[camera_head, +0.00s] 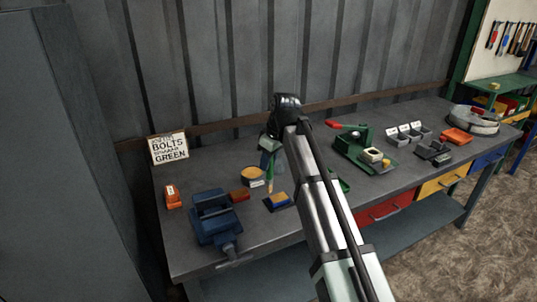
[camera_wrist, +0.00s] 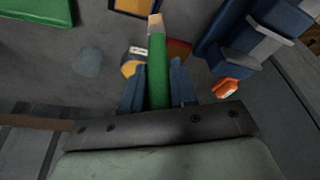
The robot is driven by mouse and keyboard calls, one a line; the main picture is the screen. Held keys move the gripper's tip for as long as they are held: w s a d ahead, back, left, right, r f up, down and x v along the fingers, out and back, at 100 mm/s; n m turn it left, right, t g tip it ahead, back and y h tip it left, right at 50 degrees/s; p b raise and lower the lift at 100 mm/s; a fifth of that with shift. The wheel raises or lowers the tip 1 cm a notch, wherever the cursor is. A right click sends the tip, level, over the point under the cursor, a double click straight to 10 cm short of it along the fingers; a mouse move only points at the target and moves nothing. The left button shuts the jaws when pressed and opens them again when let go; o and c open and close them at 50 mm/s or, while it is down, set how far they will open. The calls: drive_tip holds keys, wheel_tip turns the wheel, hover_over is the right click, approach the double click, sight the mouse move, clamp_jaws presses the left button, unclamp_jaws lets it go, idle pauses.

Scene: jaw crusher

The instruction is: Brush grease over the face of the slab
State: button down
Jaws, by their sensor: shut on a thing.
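My gripper (camera_head: 270,162) is shut on a green-handled brush (camera_head: 270,180), which points down over the bench. In the wrist view the brush (camera_wrist: 157,75) lies between my two fingers (camera_wrist: 158,85), its pale tan bristle end foremost. The slab (camera_head: 279,198), a small block with a tan top and dark blue edges, lies just below the bristles; whether they touch it I cannot tell. The slab (camera_wrist: 137,5) is cut off by the top edge of the wrist view. A round tin (camera_head: 252,174) with an orange-yellow top and white label stands left of the brush, partly hidden in the wrist view.
A blue vise (camera_head: 213,216) stands at the bench's front left, near a red-brown block (camera_head: 238,195) and an orange item (camera_head: 172,196). A sign (camera_head: 168,148) stands behind. A green press-like tool (camera_head: 362,150), grey bins (camera_head: 408,134) and an orange tray (camera_head: 457,136) are right of my arm.

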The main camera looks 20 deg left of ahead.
sight(270, 170)
wheel_tip(270, 170, down, 2)
drive_tip(key=shift+f, duration=0.25)
drive_tip(key=shift+w+d+f, duration=0.1)
drive_tip(key=shift+d+f, duration=0.05)
drive_tip(key=shift+f, duration=0.45)
drive_tip(key=shift+a+r, duration=0.15)
drive_tip(key=shift+a, duration=0.1)
drive_tip(key=shift+r, duration=0.85)
drive_tip(key=shift+w+a+v, duration=0.1)
drive_tip(key=shift+a+v, duration=0.1)
drive_tip(key=shift+v, duration=0.8)
drive_tip(key=shift+w+a+v, duration=0.1)
drive_tip(key=shift+a+v, duration=0.15)
drive_tip(key=shift+v, duration=0.75)
drive_tip(key=shift+a+v, duration=0.2)
drive_tip(key=shift+v, duration=0.75)
drive_tip(key=shift+s+r, duration=0.15)
drive_tip(key=shift+r, duration=0.05)
